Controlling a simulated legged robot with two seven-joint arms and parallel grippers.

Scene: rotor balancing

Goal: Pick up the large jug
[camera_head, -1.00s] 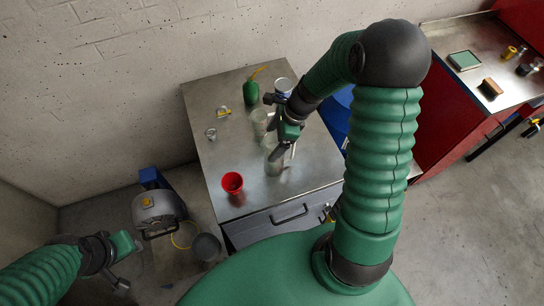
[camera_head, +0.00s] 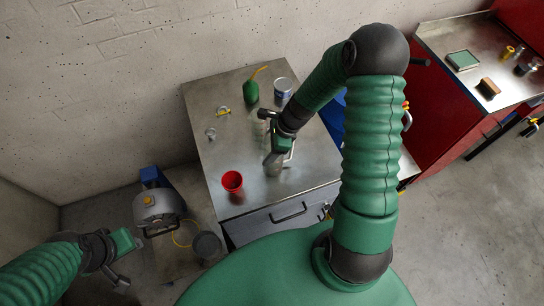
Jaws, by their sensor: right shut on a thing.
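The large jug (camera_head: 272,165) is a clear, see-through vessel on the right part of the metal-topped cabinet. My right gripper (camera_head: 284,152) is shut on it at its upper right side, and the wrist covers part of it. I cannot tell whether its base touches the top. A second clear vessel just behind is mostly hidden by my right wrist. My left gripper (camera_head: 130,264) is low at the left, away from the cabinet, with its fingers apart and nothing between them.
The metal top (camera_head: 225,110) also carries a red cup (camera_head: 232,182), a green oil can (camera_head: 251,92), a tin (camera_head: 283,88) and small parts. A grey machine (camera_head: 157,208) and a bucket (camera_head: 207,246) stand on the floor left. A red workbench (camera_head: 440,110) stands right.

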